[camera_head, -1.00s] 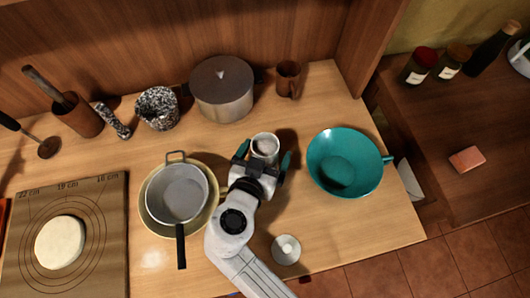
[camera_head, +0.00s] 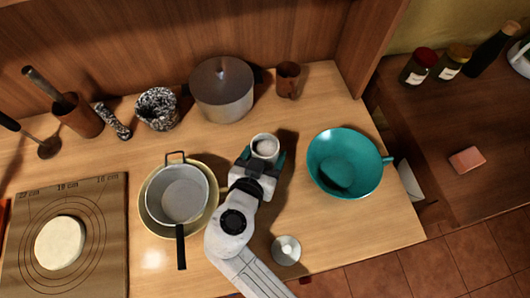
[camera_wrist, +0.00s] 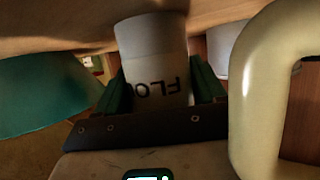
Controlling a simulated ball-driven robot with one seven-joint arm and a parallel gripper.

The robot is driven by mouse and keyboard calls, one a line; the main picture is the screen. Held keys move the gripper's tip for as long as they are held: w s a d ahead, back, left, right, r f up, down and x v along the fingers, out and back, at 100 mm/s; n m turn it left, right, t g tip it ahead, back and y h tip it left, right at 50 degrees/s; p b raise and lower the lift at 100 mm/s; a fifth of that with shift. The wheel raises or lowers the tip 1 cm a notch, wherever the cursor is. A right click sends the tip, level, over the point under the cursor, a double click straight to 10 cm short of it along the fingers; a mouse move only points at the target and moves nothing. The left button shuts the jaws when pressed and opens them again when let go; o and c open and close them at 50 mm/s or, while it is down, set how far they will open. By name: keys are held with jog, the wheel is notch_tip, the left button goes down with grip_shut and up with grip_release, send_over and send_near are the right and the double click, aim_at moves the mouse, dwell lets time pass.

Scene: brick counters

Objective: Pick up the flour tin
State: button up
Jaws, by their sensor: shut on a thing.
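The flour tin (camera_head: 265,146) is a whitish open cylinder with pale flour showing inside. It stands upright near the middle of the counter in the head view. In the wrist view the tin (camera_wrist: 153,50) shows part of its dark lettering, upside down. My gripper (camera_head: 262,160) is shut on the tin, with one green-padded finger on each side of it. The fingers also show in the wrist view (camera_wrist: 158,88) against the tin's sides. I cannot tell whether the tin's base touches the counter.
A teal bowl (camera_head: 360,147) stands right of the tin. A saucepan (camera_head: 180,207) in a pale bowl stands left. A lidded pot (camera_head: 222,104) and a brown cup (camera_head: 288,80) stand behind. A round lid (camera_head: 286,250) lies in front, near the counter's edge.

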aim_at(263, 150)
jog(key=shift+r, duration=0.1)
jog(key=shift+r, duration=0.4)
jog(key=r, duration=0.1)
jog(key=r+b, duration=0.1)
jog(key=shift+s+a+r, duration=0.15)
jog(key=shift+a+r, duration=0.05)
jog(key=shift+r, duration=0.15)
jog(key=s+a+r, duration=0.6)
jog(key=s+r, duration=0.3)
jog(key=s, duration=0.3)
jog(key=shift+r, duration=0.2)
jog(key=shift+s, duration=0.15)
